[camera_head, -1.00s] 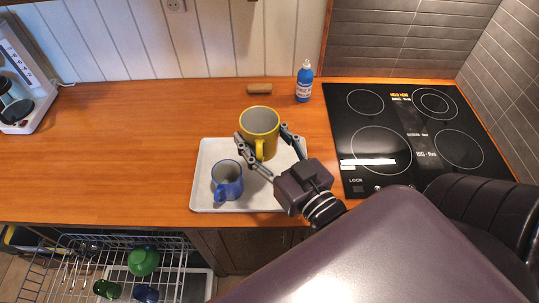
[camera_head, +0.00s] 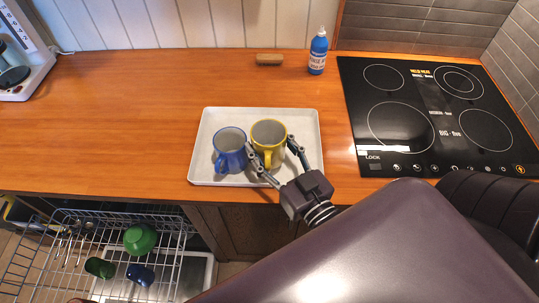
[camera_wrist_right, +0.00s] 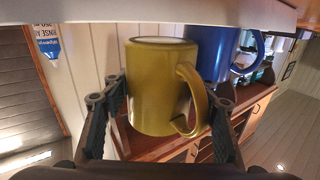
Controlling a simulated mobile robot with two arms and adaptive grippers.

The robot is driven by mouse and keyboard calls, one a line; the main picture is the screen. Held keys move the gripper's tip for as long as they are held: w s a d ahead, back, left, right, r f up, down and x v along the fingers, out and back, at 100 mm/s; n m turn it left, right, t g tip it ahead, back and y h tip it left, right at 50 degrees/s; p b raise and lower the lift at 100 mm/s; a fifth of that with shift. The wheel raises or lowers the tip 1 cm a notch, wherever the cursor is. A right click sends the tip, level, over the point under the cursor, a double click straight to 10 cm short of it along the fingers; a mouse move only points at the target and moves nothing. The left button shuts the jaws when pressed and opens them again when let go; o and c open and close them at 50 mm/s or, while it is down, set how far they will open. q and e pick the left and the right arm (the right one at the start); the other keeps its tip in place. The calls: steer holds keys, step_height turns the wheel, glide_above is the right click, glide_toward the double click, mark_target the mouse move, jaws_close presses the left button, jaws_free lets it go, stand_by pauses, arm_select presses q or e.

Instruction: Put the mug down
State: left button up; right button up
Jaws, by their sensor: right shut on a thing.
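The yellow mug (camera_head: 269,135) is upright over the right part of the white tray (camera_head: 300,175), with its handle toward me. My right gripper (camera_head: 271,160) is shut on the yellow mug, its fingers on either side. In the right wrist view, which is upside down, the yellow mug (camera_wrist_right: 155,90) sits between the fingers (camera_wrist_right: 165,105), its base close to the tray (camera_wrist_right: 200,12); I cannot tell whether they touch. A blue mug (camera_head: 229,153) stands upright on the tray, just left of the yellow mug. My left gripper is not in view.
A black cooktop (camera_head: 435,115) lies to the right of the tray. A blue bottle (camera_head: 317,52) and a small brown block (camera_head: 269,59) stand at the back. An open dish rack (camera_head: 115,255) with green and blue dishes is below the counter (camera_head: 110,130). The counter left of the tray is clear.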

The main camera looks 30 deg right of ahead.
mark_target(276, 164)
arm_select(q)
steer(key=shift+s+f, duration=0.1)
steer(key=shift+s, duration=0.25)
arm_select(e)
steer(key=shift+f, duration=1.9)
steer(key=o, duration=1.3)
steer(key=shift+f, duration=0.2)
steer(key=shift+c, duration=0.2)
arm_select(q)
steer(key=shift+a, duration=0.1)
arm_select(e)
steer(key=shift+r, duration=0.25)
steer(key=s+b, duration=0.1)
steer(key=s, duration=0.4)
steer(key=s+b, duration=0.1)
steer(key=s, duration=0.4)
steer(key=shift+s+f, duration=0.2)
steer(key=shift+s, duration=0.15)
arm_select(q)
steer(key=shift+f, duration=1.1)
arm_select(e)
steer(key=shift+s+d+r, duration=0.1)
steer(key=shift+s, duration=0.55)
